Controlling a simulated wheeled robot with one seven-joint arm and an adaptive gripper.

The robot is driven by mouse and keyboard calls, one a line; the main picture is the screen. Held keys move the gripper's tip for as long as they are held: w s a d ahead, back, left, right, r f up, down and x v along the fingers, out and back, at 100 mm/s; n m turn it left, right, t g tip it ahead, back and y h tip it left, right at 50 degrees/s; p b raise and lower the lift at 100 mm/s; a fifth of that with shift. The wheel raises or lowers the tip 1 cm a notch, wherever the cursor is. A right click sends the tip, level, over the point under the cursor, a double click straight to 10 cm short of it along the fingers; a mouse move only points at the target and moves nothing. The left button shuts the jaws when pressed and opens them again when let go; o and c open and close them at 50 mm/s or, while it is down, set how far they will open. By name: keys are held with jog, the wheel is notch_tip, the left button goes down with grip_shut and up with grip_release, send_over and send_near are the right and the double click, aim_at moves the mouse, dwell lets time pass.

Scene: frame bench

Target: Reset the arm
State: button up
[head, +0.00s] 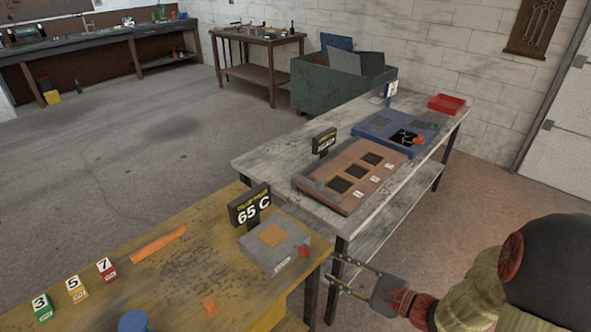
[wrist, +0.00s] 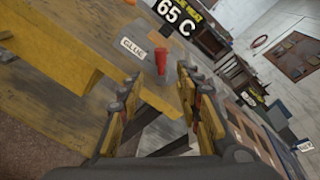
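My gripper (head: 335,270) hangs in the air at the right end of the yellow bench (head: 195,272), just right of and below the grey box with the red knob. Its two fingers stand apart, with nothing visible between them. In the wrist view the open fingers (wrist: 160,80) flank the bench corner. The grey box, labelled GLUE (wrist: 132,47), and its red knob (wrist: 161,60) show beyond them. My arm comes in from the lower right of the head view.
A "65 C" sign (head: 250,205) stands behind the grey box (head: 268,254). A grey bench (head: 262,164) holds a brown slotted board (head: 328,197), a blue tray (head: 372,135) and a red bin (head: 447,103). Numbered blocks (head: 75,289) stand at left. The floor left is clear.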

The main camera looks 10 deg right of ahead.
jog(key=s+a+f+n+g+h, duration=0.1)
jog(key=s+a+f+n+g, duration=0.1)
jog(key=s+n+g, duration=0.45)
jog(key=s+a+f+n+g+h, duration=0.1)
jog(key=s+a+n+g, duration=0.2)
jog(key=s, duration=0.6)
jog(key=s+d+r+n+h, duration=0.1)
jog(key=d+r+n+h, duration=0.6)
jog(key=r, duration=0.3)
jog(key=a+r+n+t+p, duration=0.1)
jog(key=a+r+n+t, duration=0.2)
jog(key=r, duration=0.5)
jog(key=shift+w+a+r+n+h, duration=0.3)
jog(key=shift+a+n, duration=0.05)
jog(key=shift+a, duration=0.25)
